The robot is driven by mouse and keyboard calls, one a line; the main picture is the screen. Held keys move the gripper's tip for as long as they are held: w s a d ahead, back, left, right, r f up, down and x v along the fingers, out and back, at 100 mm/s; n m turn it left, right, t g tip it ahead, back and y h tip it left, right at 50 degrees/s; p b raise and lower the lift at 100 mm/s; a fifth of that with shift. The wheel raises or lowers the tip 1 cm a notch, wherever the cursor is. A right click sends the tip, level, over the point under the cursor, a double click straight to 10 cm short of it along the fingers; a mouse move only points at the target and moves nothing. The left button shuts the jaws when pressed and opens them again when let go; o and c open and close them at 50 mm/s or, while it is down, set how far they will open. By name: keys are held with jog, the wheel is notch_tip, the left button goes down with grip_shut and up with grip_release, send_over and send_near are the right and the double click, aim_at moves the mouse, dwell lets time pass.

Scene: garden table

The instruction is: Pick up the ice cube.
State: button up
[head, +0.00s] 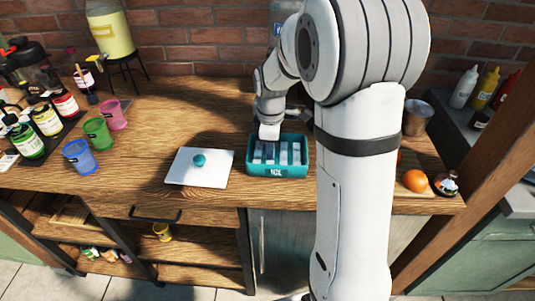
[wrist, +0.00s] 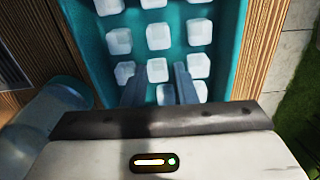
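The ice cubes are small, whitish blocks set apart in rows in a teal tray (head: 278,171) marked ICE. In the wrist view the tray's teal wall (wrist: 232,40) shows at the right. My gripper (wrist: 158,80) is over the tray with its two dark fingers apart. One ice cube (wrist: 157,70) shows between and just beyond the fingertips, and another ice cube (wrist: 165,94) lies between the fingers nearer the palm. I cannot tell whether the fingers touch any cube. In the head view my gripper (head: 269,133) points down at the tray's back part, its fingertips hard to make out.
A white board (head: 190,178) with a teal scoop-like object (head: 199,160) lies left of the tray. Coloured cups, bottles and a drink dispenser (head: 109,35) stand further left. An orange (head: 415,180) and a metal cup (head: 416,117) are at the right, past my arm.

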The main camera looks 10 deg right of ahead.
jog(key=shift+f, duration=0.1)
jog(key=shift+c, duration=0.3)
grip_shut()
notch_tip(320, 180, up, 10)
dwell(0.4)
